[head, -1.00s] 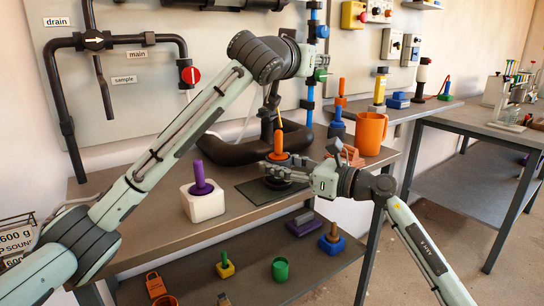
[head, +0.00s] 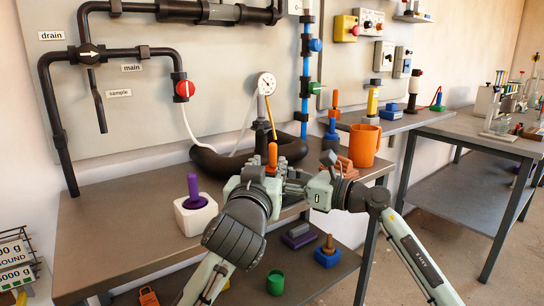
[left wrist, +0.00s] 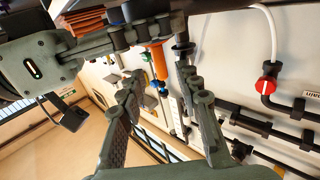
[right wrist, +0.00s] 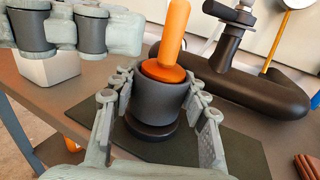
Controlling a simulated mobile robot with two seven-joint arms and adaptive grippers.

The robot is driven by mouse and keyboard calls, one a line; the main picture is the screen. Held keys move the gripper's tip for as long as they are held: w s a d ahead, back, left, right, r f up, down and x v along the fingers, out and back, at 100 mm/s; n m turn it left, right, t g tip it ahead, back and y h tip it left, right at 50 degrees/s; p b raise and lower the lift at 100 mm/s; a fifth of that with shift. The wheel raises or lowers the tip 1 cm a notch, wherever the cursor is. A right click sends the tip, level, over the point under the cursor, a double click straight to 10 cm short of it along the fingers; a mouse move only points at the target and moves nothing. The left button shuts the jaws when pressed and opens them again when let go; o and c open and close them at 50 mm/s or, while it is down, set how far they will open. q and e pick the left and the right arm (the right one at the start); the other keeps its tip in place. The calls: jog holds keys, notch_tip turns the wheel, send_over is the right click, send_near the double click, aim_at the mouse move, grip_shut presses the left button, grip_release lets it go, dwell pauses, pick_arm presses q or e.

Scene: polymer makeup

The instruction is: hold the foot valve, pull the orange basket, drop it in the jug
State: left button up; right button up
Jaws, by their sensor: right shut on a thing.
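The foot valve, a dark grey cylinder (right wrist: 157,108), stands upright on a dark mat. The orange basket (right wrist: 174,40) sits in its top, with its upright orange handle also showing in the head view (head: 272,155) and the left wrist view (left wrist: 157,62). My right gripper (right wrist: 157,88) is shut around the foot valve's body. My left gripper (head: 258,177) is open and empty beside the foot valve, with the orange handle ahead of its spread fingers in the left wrist view. The orange jug (head: 364,146) stands to the right. The grippers hide the foot valve body in the head view.
A white block with a purple peg (head: 196,211) is left of my left gripper. A thick black pipe (head: 225,163) and a gauge (head: 264,84) are behind. A blue-based tool (head: 331,137) stands near the jug.

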aim_at(275, 149)
pick_arm(q)
jog(key=w, duration=0.3)
jog(key=w+d, duration=0.1)
jog(key=w, duration=0.6)
jog(key=shift+w+d, duration=0.1)
jog(key=shift+d, duration=0.2)
jog(key=shift+c, duration=0.4)
grip_shut()
